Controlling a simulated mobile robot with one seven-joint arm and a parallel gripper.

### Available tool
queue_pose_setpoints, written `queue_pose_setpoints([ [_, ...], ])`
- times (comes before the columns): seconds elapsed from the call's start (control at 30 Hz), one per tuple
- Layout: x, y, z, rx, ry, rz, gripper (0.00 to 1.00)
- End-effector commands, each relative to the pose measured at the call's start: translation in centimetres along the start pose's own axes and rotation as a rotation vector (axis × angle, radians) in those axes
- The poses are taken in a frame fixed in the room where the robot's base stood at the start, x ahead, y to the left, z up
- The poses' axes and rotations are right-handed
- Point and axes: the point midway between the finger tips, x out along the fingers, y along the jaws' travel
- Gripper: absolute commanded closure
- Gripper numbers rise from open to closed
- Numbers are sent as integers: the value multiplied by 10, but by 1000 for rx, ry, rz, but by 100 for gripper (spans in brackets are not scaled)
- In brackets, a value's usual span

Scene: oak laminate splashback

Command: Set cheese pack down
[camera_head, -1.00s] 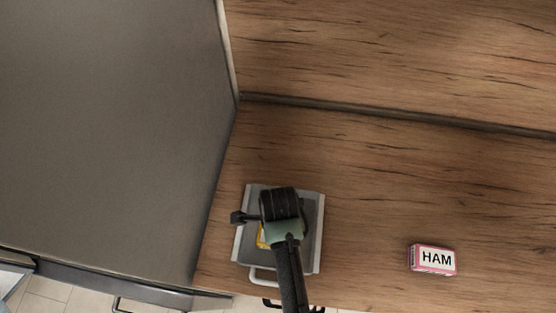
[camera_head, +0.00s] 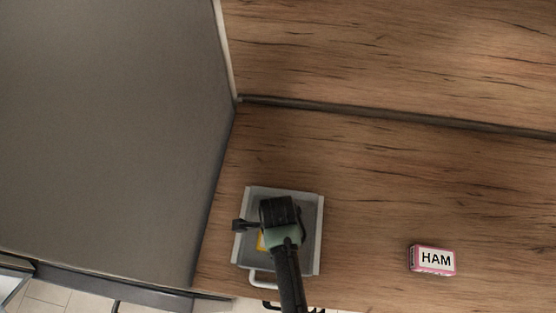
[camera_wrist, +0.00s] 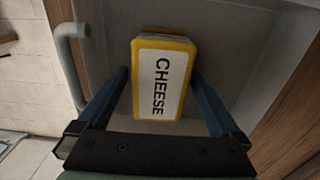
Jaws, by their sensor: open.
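The cheese pack (camera_wrist: 160,78) is yellow with a white label reading CHEESE. In the wrist view it lies on the grey tray (camera_wrist: 222,30), between the two fingers of my gripper (camera_wrist: 162,95). The fingers are open, with a gap visible on each side of the pack. The tray sits at the left end of the wooden counter.
A pink and white HAM pack (camera_head: 432,260) stands on the counter (camera_head: 370,180) to the right, with clear wood between it and the tray. A large grey panel (camera_head: 110,130) rises on the left. The tray has a light handle (camera_head: 262,280) at its front.

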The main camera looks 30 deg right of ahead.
Motion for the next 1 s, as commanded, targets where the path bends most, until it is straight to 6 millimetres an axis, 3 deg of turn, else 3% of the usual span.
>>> queue_pose_setpoints([
  [0.17, -14, -1, 0, 0, -1, -3, 0],
  [0.5, -82, -2, 1, 0, -2, -6, 0],
  [0.7, -112, -1, 0, 1, -1, -3, 0],
  [1.0, -123, 0, 0, 1, 0, 0, 0],
])
